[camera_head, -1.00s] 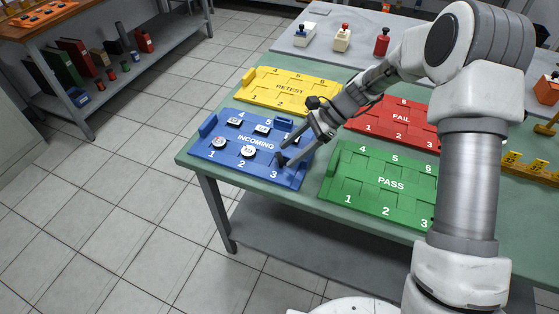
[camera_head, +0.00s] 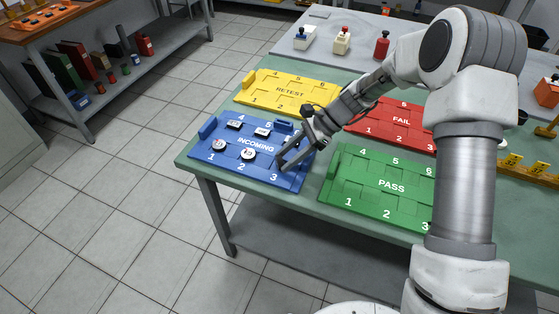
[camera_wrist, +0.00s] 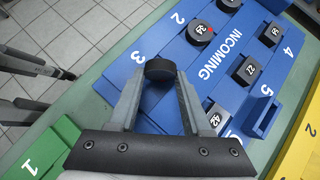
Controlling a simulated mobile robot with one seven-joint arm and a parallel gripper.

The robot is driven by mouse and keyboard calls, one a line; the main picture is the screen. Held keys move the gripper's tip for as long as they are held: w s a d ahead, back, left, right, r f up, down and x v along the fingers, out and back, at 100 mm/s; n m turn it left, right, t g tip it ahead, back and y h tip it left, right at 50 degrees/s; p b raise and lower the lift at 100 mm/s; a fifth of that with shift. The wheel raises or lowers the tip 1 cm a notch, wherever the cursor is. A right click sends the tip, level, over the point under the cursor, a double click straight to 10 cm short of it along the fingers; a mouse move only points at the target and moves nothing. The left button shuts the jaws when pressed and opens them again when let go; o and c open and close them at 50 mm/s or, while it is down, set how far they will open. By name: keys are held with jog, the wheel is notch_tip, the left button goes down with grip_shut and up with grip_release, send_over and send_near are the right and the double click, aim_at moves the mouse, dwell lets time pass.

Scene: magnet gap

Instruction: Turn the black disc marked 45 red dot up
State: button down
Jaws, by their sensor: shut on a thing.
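My gripper (camera_wrist: 163,78) is shut on a black disc (camera_wrist: 159,67) in the wrist view, near the number 3 of the blue INCOMING tray (camera_wrist: 165,38). No number or red dot shows on the held disc, so I cannot tell whether it is the 45. I cannot tell if it touches the tray. In the head view my gripper (camera_head: 281,167) is at the tray's near right corner, and the held disc is hard to make out.
Black square blocks lie on the tray, one marked 27 (camera_wrist: 248,71) and one marked 42 (camera_wrist: 214,119), close to my right finger. The green PASS tray (camera_head: 380,185), red FAIL tray (camera_head: 398,120) and yellow RETEST tray (camera_head: 290,91) are nearby. Bare table lies between trays.

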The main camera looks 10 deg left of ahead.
jog(key=shift+r+p, duration=2.15)
jog(key=shift+r, duration=0.4)
